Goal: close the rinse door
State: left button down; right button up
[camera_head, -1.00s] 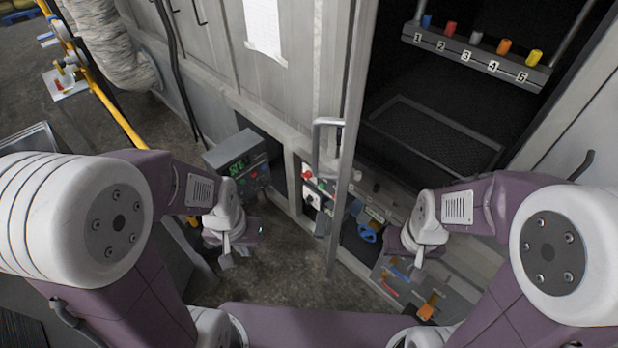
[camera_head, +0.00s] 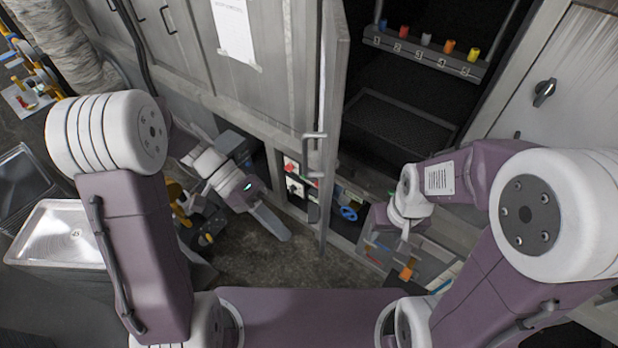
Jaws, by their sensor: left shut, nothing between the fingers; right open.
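The rinse door (camera_head: 336,75) stands open and shows nearly edge-on at the left side of a dark chamber (camera_head: 400,120). Its handle (camera_head: 313,148) is on the left face, low on the door. My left gripper (camera_head: 274,226) is shut and empty, below and left of the handle, apart from the door. My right gripper (camera_head: 404,250) is open, to the right of the door and below the chamber opening. It holds nothing that I can see.
Inside the chamber a rack (camera_head: 425,52) carries several coloured numbered pegs. Below it are a lower shelf with a blue valve wheel (camera_head: 349,213) and a bin (camera_head: 430,268) of small items. A metal sink (camera_head: 68,232) stands at the left. Bare floor lies below the door.

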pick_arm(q)
jog(key=w+a+r+n+t+h+p, duration=0.1)
jog(key=w+r+n+h+p, duration=0.1)
jog(key=w+r+h+p, duration=0.35)
jog(key=w+a+f+n+t+h+p, duration=0.25)
jog(key=w+a+n+t+h, duration=0.2)
jog(key=a, duration=0.25)
jog(key=d+y+p, duration=0.1)
jog(key=d+p, duration=0.5)
jog(key=d, duration=0.8)
jog(key=shift+s+d+f+p, duration=0.25)
jog(key=shift+s+f+p, duration=0.05)
jog(key=shift+s+f, duration=0.1)
pick_arm(e)
notch_tip(320, 180, up, 16)
pick_arm(q)
jog(key=shift+n, duration=0.25)
pick_arm(e)
jog(key=shift+w, duration=0.1)
